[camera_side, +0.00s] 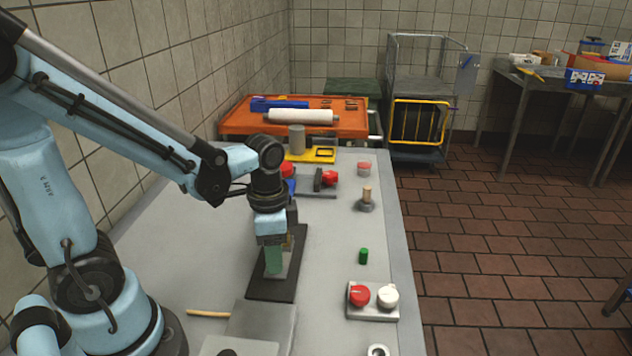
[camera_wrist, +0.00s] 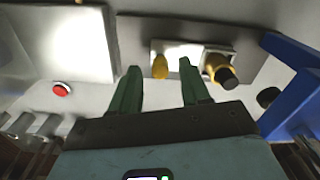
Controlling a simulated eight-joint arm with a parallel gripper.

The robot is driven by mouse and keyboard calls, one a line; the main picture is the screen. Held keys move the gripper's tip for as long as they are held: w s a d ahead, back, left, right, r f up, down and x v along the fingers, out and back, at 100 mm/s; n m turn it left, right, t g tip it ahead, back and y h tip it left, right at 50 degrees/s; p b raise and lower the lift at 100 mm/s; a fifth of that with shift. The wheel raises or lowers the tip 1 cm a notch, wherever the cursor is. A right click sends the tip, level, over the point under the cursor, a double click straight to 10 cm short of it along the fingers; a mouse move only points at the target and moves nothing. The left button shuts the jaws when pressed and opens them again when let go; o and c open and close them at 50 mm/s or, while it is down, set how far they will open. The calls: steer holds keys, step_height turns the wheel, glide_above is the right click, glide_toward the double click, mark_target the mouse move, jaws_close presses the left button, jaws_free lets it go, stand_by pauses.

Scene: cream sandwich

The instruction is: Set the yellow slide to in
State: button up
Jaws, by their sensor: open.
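My gripper (camera_side: 275,264) points down over a dark base plate (camera_side: 274,291) on the grey table in the side view. In the wrist view my gripper (camera_wrist: 159,66) is open, with its two green fingers apart. A small yellow piece (camera_wrist: 160,68) shows between the fingertips, against a bright patch of the plate (camera_wrist: 135,40); I cannot tell whether a finger touches it. To its right is a yellow knob with a dark end (camera_wrist: 216,65) on a metal mount. I cannot tell which is the slide's handle. In the side view my gripper hides most of this fixture.
A block with a red and a white knob (camera_side: 372,312) stands right of the plate, near a green cylinder (camera_side: 364,256). Red-handled fittings (camera_side: 326,179) and a yellow frame (camera_side: 325,154) are behind. In the wrist view a blue part (camera_wrist: 300,95) is close at right.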

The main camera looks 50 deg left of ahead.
step_height(320, 180, up, 11)
stand_by(0.7)
steer(key=shift+c, duration=0.3)
